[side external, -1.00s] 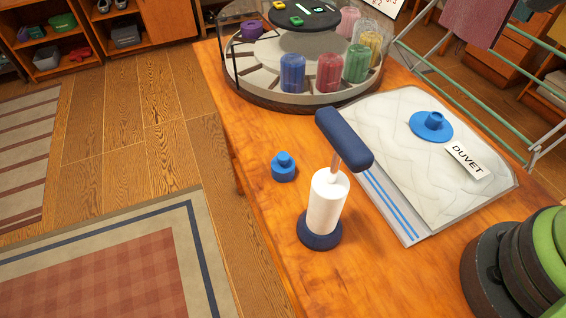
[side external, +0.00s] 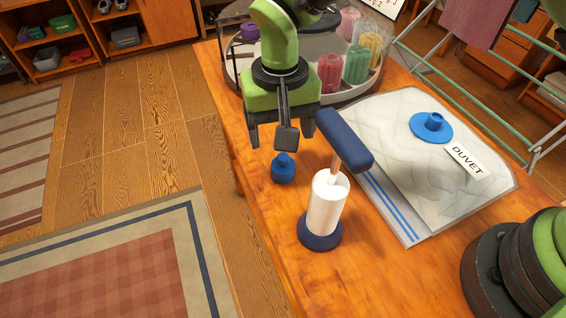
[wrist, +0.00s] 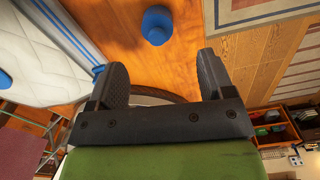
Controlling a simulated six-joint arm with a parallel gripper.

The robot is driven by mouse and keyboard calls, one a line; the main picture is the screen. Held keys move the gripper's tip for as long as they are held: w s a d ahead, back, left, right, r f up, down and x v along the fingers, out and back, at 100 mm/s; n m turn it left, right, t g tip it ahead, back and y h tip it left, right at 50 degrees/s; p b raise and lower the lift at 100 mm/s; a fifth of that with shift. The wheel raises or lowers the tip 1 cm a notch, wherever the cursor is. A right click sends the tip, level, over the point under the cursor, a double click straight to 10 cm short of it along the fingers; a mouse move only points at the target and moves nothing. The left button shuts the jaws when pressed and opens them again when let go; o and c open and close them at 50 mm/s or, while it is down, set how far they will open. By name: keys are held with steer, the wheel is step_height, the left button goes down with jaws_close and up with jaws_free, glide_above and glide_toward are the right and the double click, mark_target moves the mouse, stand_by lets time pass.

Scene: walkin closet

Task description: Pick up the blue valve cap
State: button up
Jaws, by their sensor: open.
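The small blue valve cap (side external: 283,170) stands upright on the wooden table, left of the white pump. It also shows in the wrist view (wrist: 157,26), at the top centre. My gripper (side external: 270,138) is open and empty, pointing down, above and slightly behind the cap in the side view. In the wrist view, my two dark fingers (wrist: 163,78) are spread wide, and the cap lies beyond their tips, between their lines. No contact with the cap shows.
A white hand pump (side external: 326,205) with a dark blue handle (side external: 343,140) stands close right of the cap. A duvet bag (side external: 390,130) with a blue round valve (side external: 431,126) lies farther right. A round tray (side external: 350,95) with coloured jars is behind. Dark and green discs (side external: 515,265) are front right.

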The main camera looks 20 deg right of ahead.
mark_target(283, 157)
step_height(283, 157, down, 9)
steer(key=shift+d+r, duration=0.15)
steer(key=c, duration=1)
